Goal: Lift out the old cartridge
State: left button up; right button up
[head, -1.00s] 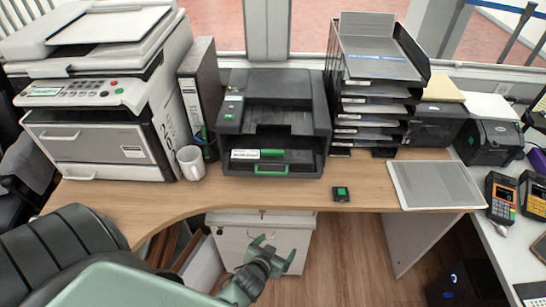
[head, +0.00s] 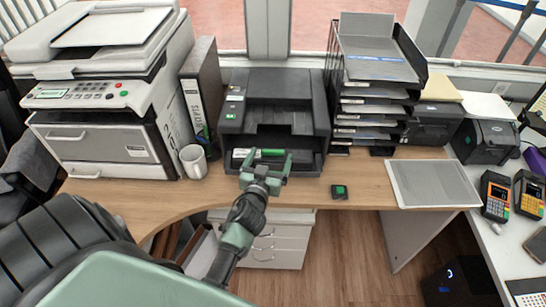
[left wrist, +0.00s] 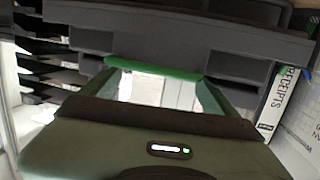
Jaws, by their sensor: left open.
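The dark printer (head: 275,115) stands open at the front on the desk. The old cartridge (head: 241,154) sits in its front slot, dark with a white label and a green handle (head: 272,152); my gripper hides much of it. My left gripper (head: 266,162) is open at the slot, with one finger towards each side of the cartridge front. In the left wrist view the green handle (left wrist: 152,68) spans the gap just at the fingertips; I cannot tell whether they touch it. My right gripper is not in view.
A white mug (head: 193,161) and a binder (head: 201,95) stand left of the printer, beside a large copier (head: 110,90). A paper tray stack (head: 375,90) stands on its right. A small black block with a green top (head: 339,192) lies on the desk near its front edge.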

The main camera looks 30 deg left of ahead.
pick_arm(q)
jog(key=shift+w+a+f, duration=0.2)
jog(key=shift+w+a, duration=0.05)
jog(key=shift+w, duration=0.4)
jog(key=shift+s, duration=0.1)
jog(key=c, duration=1.9)
jog(key=shift+r, duration=0.1)
grip_shut()
